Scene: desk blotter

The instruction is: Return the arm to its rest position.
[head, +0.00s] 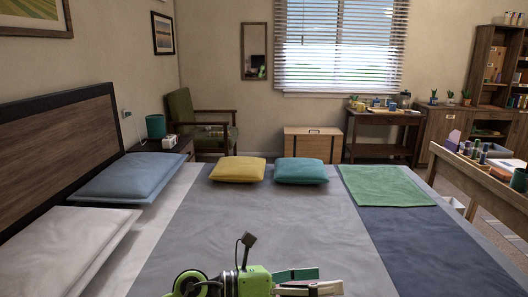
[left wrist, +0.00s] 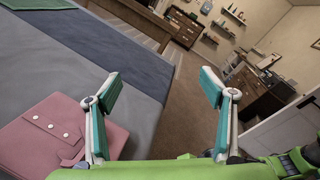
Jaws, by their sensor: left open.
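My left gripper (head: 328,280) shows at the bottom edge of the head view, above the bed, with green wrist parts and teal-padded fingers. In the left wrist view the same gripper (left wrist: 160,82) has its two fingers spread wide apart with nothing between them. Beyond the fingers lie the bed's edge and the brown floor. My right gripper is not in view.
The bed (head: 270,230) fills the foreground, with yellow (head: 238,169) and teal (head: 300,171) cushions and a folded green cloth (head: 385,185). A folded pink garment (left wrist: 50,140) lies beside the left finger. A wooden desk (head: 490,180) stands at the right.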

